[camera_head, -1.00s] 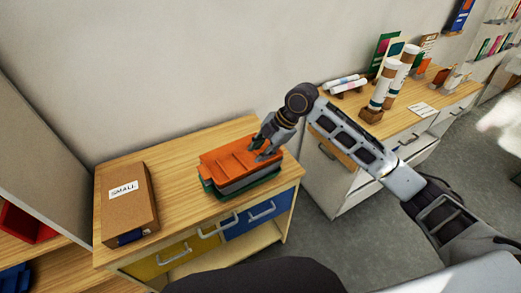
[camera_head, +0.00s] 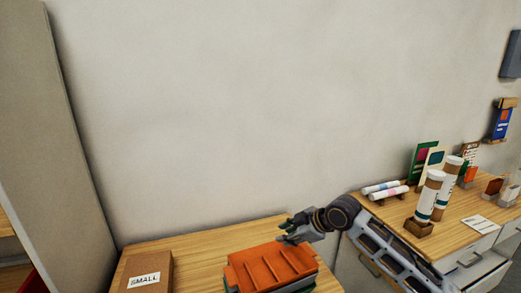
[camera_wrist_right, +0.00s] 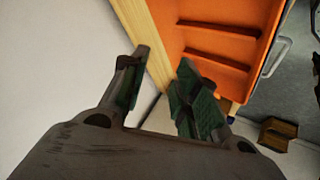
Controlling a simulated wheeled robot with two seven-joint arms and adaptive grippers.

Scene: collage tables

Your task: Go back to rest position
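My right gripper (camera_head: 288,230) is at the far right corner of the stack of trays, above the back of the wooden cabinet top. In the right wrist view its two green-padded fingers (camera_wrist_right: 160,85) stand apart with nothing between them. The orange tray (camera_head: 270,267) lies on top of the stack and fills the upper right of the right wrist view (camera_wrist_right: 209,40). The fingers look clear of the tray. My left gripper is not in view.
A brown box labelled SMALL (camera_head: 150,272) stands left of the trays on the cabinet top (camera_head: 205,243). On the right table (camera_head: 462,215) stand white tubes (camera_head: 430,197), rolled papers (camera_head: 388,193) and cards. The wall (camera_head: 250,110) is close behind.

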